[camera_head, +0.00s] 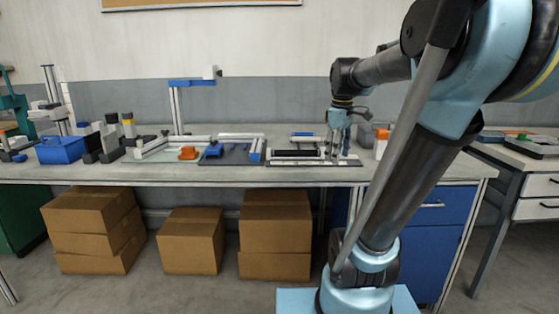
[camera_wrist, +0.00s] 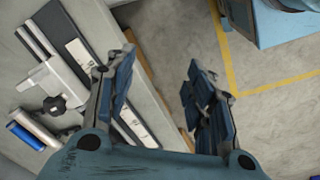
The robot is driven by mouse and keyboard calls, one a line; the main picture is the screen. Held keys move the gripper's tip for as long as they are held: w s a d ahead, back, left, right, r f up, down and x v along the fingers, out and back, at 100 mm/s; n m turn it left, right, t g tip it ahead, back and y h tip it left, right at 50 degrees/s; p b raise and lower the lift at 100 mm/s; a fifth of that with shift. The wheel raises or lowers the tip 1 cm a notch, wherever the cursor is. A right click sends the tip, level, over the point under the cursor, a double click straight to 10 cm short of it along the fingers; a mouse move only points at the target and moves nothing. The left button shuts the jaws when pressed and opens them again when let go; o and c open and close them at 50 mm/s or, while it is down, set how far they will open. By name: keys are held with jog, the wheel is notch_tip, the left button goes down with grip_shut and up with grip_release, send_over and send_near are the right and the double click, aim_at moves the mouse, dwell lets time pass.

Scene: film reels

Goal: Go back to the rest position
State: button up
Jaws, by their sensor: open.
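My gripper (camera_head: 339,155) hangs fingers-down at the front right part of the long workbench (camera_head: 225,177), beside a dark, flat fixture with a pale frame (camera_head: 298,154). In the wrist view my gripper (camera_wrist: 160,75) is open, its two blue-padded fingers well apart. Nothing is between them. The bench's front edge and the floor show beyond the fingers. I cannot tell the exact height of the fingertips above the bench.
A blue bin (camera_head: 60,150), an orange part (camera_head: 187,153) and a blue-armed stand (camera_head: 178,105) are on the bench. An orange-capped bottle (camera_head: 381,145) is close right of my gripper. Cardboard boxes (camera_head: 190,240) lie under the bench. A second table (camera_head: 525,160) stands right.

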jog(key=s+f+m+t, duration=0.1)
jog(key=s+f+m, duration=0.9)
jog(key=s+f, duration=0.6)
notch_tip(320, 180, down, 3)
jog(key=shift+s+f, duration=0.15)
